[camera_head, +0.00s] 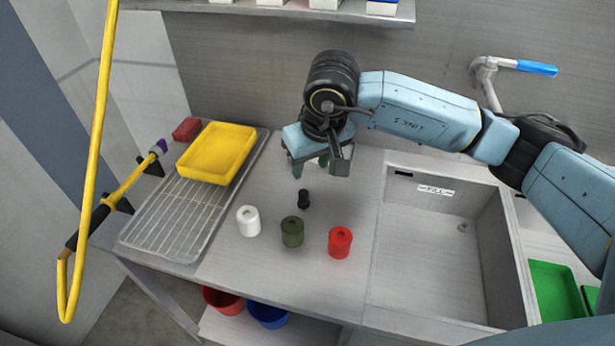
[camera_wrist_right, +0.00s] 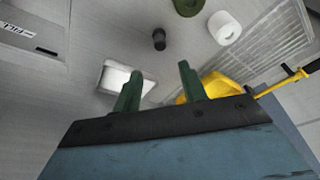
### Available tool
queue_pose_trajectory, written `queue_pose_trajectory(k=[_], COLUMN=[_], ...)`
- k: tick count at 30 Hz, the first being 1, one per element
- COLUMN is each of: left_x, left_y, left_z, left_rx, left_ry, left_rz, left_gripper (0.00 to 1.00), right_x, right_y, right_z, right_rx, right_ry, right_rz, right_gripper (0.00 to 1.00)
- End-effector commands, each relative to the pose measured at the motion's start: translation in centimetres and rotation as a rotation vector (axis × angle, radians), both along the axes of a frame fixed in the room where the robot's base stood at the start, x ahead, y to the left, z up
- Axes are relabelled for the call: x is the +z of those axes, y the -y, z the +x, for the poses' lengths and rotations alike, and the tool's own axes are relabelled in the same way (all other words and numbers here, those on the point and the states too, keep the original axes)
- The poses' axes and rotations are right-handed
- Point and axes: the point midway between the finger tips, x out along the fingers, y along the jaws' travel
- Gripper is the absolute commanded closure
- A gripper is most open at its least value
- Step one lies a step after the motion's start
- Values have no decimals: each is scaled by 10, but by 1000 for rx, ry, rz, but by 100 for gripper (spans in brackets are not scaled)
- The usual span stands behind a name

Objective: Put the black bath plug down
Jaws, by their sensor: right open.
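The black bath plug (camera_head: 303,199) stands on the steel counter, behind the green and red cylinders. It also shows in the right wrist view (camera_wrist_right: 159,39), clear of the fingers. My right gripper (camera_head: 311,168) is above the counter, just behind the plug in the head view. Its two green fingers (camera_wrist_right: 160,80) are apart with nothing between them. The plug touches neither finger. My left gripper is in neither view.
White (camera_head: 248,221), dark green (camera_head: 292,231) and red (camera_head: 340,242) cylinders stand in front of the plug. A sink basin (camera_head: 430,260) lies right. A wire rack (camera_head: 165,222) with a yellow tray (camera_head: 215,152) lies left. A pale rectangular thing (camera_wrist_right: 112,77) is partly hidden by a finger.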

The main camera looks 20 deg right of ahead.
Motion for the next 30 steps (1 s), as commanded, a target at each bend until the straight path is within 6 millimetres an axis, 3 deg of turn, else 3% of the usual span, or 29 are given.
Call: queue_pose_trajectory(k=[7,30], left_x=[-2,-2], left_y=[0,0], left_z=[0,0], left_rx=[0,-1], left_ry=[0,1], left_rz=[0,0], left_gripper=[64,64], right_x=[22,23], right_y=[1,1], right_z=[-6,-6], right_rx=[1,0], right_ry=[1,0], right_rz=[1,1], right_gripper=[58,58])
